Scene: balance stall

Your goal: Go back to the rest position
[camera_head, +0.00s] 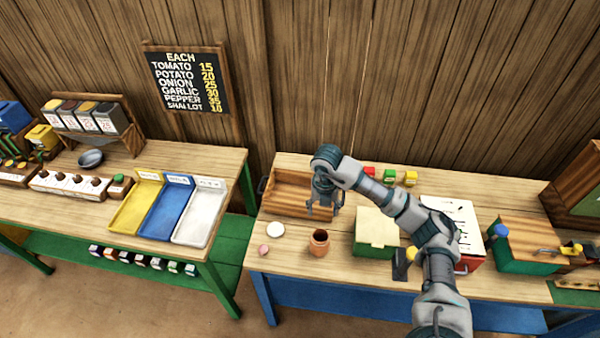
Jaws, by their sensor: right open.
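My right arm reaches up from the bottom right over the right table. My right gripper (323,205) points down, open, with nothing seen between its fingers. It is in front of a wooden tray (285,190) at the table's back left and hides part of it. A brown clay pot (319,243) stands just below it in the picture, apart from the fingers. My left gripper does not show.
A pale green box (376,232), a white panel with dark marks (455,215) and a green box with a wooden lid (525,243) stand right. The left table holds yellow, blue and white trays (203,216).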

